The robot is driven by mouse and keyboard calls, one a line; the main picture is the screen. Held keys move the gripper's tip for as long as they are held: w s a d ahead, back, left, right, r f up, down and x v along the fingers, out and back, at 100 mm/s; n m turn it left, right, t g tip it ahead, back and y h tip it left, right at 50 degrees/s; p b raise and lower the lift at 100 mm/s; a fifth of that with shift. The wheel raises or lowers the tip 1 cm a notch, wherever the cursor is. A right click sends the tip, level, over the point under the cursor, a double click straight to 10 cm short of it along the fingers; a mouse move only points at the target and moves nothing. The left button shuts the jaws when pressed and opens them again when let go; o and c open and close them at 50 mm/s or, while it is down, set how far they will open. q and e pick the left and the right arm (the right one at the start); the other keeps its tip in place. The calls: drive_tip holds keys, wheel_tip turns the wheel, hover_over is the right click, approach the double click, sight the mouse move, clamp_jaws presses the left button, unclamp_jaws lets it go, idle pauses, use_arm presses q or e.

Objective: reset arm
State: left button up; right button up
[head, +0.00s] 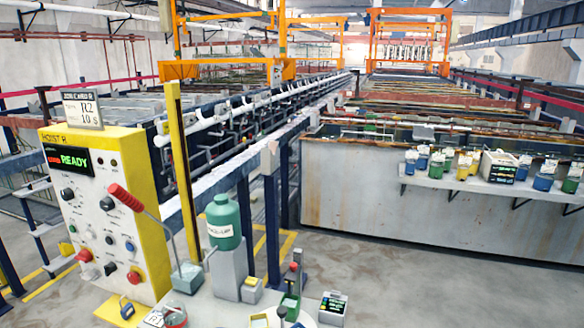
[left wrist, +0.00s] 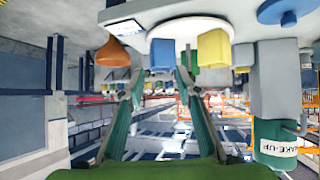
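My left gripper (left wrist: 158,78) shows only in the left wrist view, where the scene appears upside down. Its two green fingers stand apart with a gap between them. I see nothing held in the gap. Small blue (left wrist: 161,54) and yellow (left wrist: 213,48) blocks show past the fingertips, apparently apart from them. Neither gripper is in the head view. My right gripper is in no view.
The yellow hoist panel (head: 140,225) reads READY and has a red-handled lever (head: 126,198). A green bottle (head: 223,220) stands on a grey pedestal. Small devices crowd the front bench (head: 215,312). Tanks and a shelf (head: 450,183) with jars stand beyond; floor (head: 400,290) at right is clear.

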use_arm(q)
drive_tip(key=s+a+f+n+g+y, duration=0.25)
drive_tip(key=s+a, duration=0.25)
drive_tip(key=s, duration=0.4)
drive_tip(key=s+a+f+n+g+y, duration=0.1)
drive_tip(key=s+a+f+y, duration=0.1)
drive_tip(key=s+a+f, duration=0.45)
drive_tip(key=s+a+f+n+g+y, duration=0.15)
drive_tip(key=s+a, duration=0.25)
drive_tip(key=s, duration=0.7)
wheel_tip(320, 180, down, 30)
drive_tip(key=s+g+b, duration=0.2)
drive_tip(key=b, duration=0.1)
drive_tip(key=s+a+f+b, duration=0.1)
drive_tip(key=s+a+f, duration=0.1)
drive_tip(key=s+f, duration=1.4)
drive_tip(key=shift+s+a+f+m+g, duration=0.4)
drive_tip(key=shift+s, duration=0.1)
